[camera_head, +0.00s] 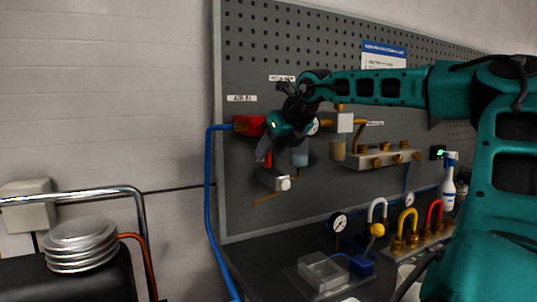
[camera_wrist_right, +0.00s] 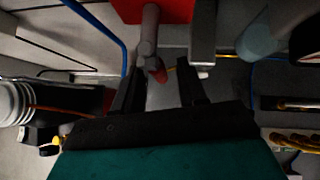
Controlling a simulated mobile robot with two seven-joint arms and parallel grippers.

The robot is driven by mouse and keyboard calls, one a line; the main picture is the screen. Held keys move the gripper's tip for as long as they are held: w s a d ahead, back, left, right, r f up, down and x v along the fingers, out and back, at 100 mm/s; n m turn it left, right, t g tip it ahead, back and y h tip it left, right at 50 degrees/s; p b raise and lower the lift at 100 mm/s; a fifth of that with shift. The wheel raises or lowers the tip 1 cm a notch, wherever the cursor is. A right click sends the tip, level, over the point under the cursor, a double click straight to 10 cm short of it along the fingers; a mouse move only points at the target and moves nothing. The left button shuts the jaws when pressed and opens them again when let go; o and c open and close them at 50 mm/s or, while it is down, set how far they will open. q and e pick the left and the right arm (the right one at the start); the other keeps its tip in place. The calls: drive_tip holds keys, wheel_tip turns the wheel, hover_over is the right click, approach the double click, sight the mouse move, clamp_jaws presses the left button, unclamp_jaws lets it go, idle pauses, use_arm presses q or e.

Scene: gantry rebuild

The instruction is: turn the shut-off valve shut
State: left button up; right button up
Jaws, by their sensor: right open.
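The shut-off valve (camera_head: 249,125) is a red block under a white label at the left of the pegboard. In the right wrist view its red body (camera_wrist_right: 160,8) is at the top, and a grey lever (camera_wrist_right: 150,35) with a red tip hangs down from it. My right gripper (camera_head: 265,152) is in front of the valve and partly hides it. It is open, and in the right wrist view its dark fingers (camera_wrist_right: 168,72) stand either side of the lever's red tip, nearer the left finger. Contact cannot be told. My left gripper is not in view.
A blue hose (camera_head: 209,190) runs down the board's left edge. A grey fitting with a white knob (camera_head: 284,184) sits close below my right gripper. A brass-ported manifold (camera_head: 375,158) is to the right.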

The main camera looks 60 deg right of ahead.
drive_tip(key=v, duration=1.1)
